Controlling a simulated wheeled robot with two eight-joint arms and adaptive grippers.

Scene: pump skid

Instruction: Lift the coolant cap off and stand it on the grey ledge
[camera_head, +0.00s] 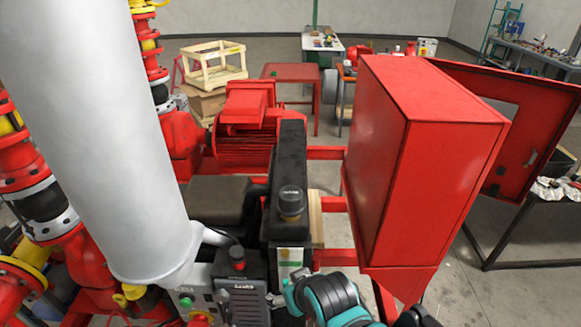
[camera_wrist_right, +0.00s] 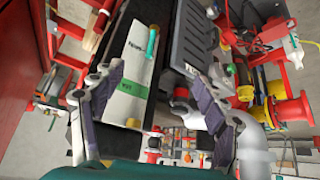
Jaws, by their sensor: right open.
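The coolant cap (camera_head: 291,201) is a dark round cap seated on top of the narrow black tank (camera_head: 290,150) in the head view. I cannot make the cap out in the right wrist view. A flat grey-brown surface (camera_head: 215,197) lies left of the tank; I cannot tell if it is the grey ledge. My right gripper (camera_wrist_right: 150,88) is open in the wrist view, its fingers spread before a white panel (camera_wrist_right: 128,85) with a green label, with nothing held. In the head view my teal and black right arm is low at the bottom, below the cap. My left gripper is out of view.
A tall red cabinet (camera_head: 425,150) stands close right of the tank, its door (camera_head: 515,125) open. A thick pale grey pipe (camera_head: 95,130) rises on the left. A red motor (camera_head: 245,130) sits behind. A control box (camera_head: 238,285) stands in front, left of my arm.

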